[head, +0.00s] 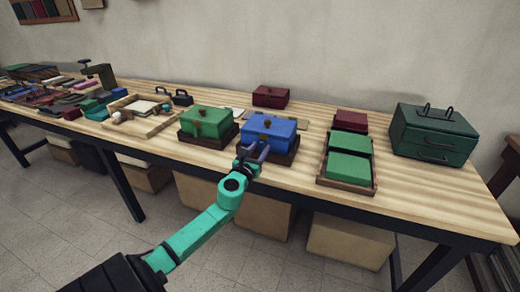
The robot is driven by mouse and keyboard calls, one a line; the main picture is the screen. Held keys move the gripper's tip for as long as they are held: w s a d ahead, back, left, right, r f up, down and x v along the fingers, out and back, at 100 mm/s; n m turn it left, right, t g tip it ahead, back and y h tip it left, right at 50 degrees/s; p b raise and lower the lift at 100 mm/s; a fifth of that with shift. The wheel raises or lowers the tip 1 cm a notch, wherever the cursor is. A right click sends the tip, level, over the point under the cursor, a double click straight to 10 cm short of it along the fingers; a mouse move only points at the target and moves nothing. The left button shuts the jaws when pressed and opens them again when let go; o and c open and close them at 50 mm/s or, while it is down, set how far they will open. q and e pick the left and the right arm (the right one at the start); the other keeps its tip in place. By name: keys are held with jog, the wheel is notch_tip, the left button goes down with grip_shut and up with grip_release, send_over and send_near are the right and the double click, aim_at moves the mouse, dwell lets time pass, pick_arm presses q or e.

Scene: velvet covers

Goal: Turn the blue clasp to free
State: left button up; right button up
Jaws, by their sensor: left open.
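A blue box (272,127) stands on a dark brown base (281,158) near the middle of the wooden table. A small brown clasp (267,123) shows on its upper part; its turn is too small to tell. My left arm reaches in from the lower left. My left gripper (254,150) is open at the front of the blue box and hides part of its front face. Whether its fingers touch the box or clasp I cannot tell. My right gripper is not in view.
A green box (206,121) on a similar base stands close on the left. A dark red box (270,96) is behind. A tray with green boxes (347,167) and a dark green drawer chest (433,133) stand right. Bare table (430,190) lies at the front right.

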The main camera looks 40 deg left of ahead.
pick_arm(q)
jog(key=shift+w, duration=0.3)
grip_shut()
jog(key=shift+n, duration=0.4)
jog(key=n, duration=0.3)
jog(key=shift+s+a+b, duration=0.1)
jog(key=shift+b, duration=0.3)
jog(key=n, duration=0.5)
jog(key=shift+f, duration=0.1)
jog(key=n, duration=0.4)
jog(key=shift+a+n, duration=0.1)
jog(key=shift+n, duration=0.2)
jog(key=n, duration=0.4)
jog(key=shift+f+n, duration=0.15)
jog(key=shift+n, duration=0.15)
